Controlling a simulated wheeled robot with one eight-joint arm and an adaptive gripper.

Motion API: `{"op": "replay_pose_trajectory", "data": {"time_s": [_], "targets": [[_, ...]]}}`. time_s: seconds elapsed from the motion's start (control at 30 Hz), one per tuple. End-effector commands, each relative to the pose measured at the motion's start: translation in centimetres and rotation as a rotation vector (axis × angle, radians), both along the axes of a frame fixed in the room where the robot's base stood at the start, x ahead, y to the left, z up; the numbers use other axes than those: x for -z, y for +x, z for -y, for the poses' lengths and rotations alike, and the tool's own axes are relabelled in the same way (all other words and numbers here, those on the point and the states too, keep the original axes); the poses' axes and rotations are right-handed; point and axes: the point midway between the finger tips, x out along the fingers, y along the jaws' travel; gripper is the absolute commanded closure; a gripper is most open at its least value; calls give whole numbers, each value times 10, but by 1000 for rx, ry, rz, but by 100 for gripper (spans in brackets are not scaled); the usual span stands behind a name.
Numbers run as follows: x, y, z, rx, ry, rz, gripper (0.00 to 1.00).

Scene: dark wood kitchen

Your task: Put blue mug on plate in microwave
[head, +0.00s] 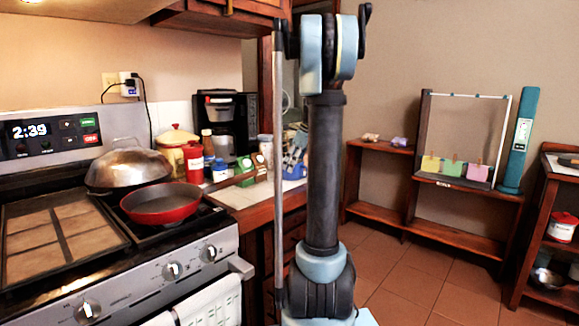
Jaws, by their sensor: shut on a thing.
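My arm (325,170) rises through the middle of the head view. My gripper is not visible in this view, so I cannot see what it holds. I see no blue mug, no plate to set it on and no microwave that I can make out.
A stove (110,240) stands at left with a red pan (160,204) and a metal dome lid (128,167). A coffee maker (222,120) and several containers crowd the counter behind it. A low wooden shelf (460,240) is at right. Tiled floor (400,295) is open between.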

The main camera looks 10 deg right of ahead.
Motion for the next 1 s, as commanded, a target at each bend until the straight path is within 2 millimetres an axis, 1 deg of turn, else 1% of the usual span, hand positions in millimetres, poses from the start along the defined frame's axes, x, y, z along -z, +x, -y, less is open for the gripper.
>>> {"op": "replay_pose_trajectory", "data": {"time_s": [0.03,0.07,0.1,0.57,0.67,0.77,1.0], "targets": [[0,0,0,0,0,0,8],[0,0,0,0,0,0,1],[0,0,0,0,0,0,0],[-2,0,-1,-1,0,0,0],[-10,-2,2,0,0,0,0],[-24,-4,7,0,0,0,0],[-67,-14,23,0,0,1,0]]}}
